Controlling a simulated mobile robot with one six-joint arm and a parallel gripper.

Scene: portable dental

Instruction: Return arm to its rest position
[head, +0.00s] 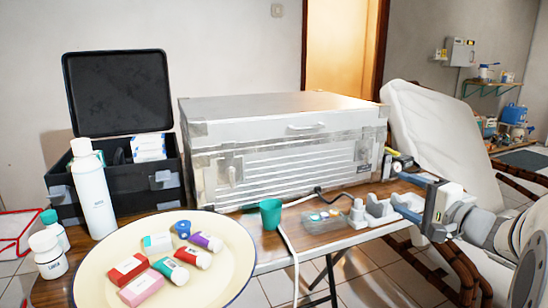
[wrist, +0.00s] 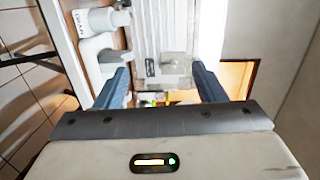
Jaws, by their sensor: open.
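My gripper (head: 398,194) is at the right end of the table in the head view, reaching in from the right with its blue-grey fingers pointing left. The fingers also show in the wrist view (wrist: 161,78), spread apart with nothing held between them. The gripper is close to a grey-white holder (head: 372,212) at the table's edge; I cannot tell whether they touch. Beyond the fingers in the wrist view is the silver case (wrist: 172,40).
The large silver case (head: 290,160) fills the middle of the table. A green cup (head: 270,214) stands in front of it. A round cream tray (head: 215,275) holds boxes and bottles at front left. A white reclined chair (head: 440,140) stands behind my arm.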

